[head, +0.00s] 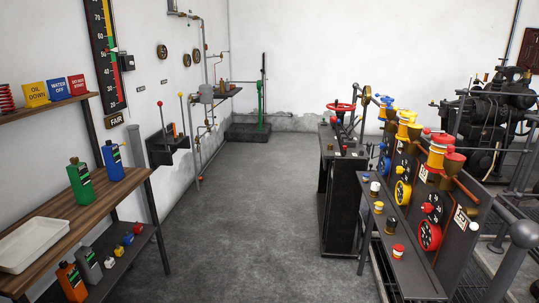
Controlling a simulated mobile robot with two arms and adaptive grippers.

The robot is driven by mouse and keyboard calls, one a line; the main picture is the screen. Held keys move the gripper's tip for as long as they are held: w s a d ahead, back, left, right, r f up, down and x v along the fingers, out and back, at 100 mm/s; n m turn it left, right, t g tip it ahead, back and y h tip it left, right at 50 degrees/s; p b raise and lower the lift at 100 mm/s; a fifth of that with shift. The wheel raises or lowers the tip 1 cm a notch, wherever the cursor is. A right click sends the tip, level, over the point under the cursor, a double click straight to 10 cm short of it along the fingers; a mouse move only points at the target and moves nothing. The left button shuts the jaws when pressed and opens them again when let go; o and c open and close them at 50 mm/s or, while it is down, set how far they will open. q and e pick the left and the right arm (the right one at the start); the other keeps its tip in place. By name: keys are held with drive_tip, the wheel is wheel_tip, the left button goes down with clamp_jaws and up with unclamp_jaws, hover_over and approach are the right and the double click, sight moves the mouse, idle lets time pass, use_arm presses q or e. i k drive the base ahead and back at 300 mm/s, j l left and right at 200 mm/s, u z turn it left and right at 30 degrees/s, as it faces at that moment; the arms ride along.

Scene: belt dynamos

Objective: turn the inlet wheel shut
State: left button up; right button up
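A red handwheel (341,107) lies roughly flat on top of a dark stand (339,190) right of the middle. I read no label marking any of these as the inlet wheel, and cannot tell how far any is turned. Neither of my grippers shows in the head view.
A wooden table (130,196) with a white tray (31,243) and bottles is on the left. A panel with red (430,236) and yellow (403,192) wheel-like discs, and a shelf of small items, fill the right. Open concrete floor (245,210) lies between.

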sight(341, 104)
drive_tip(key=i, duration=2.6)
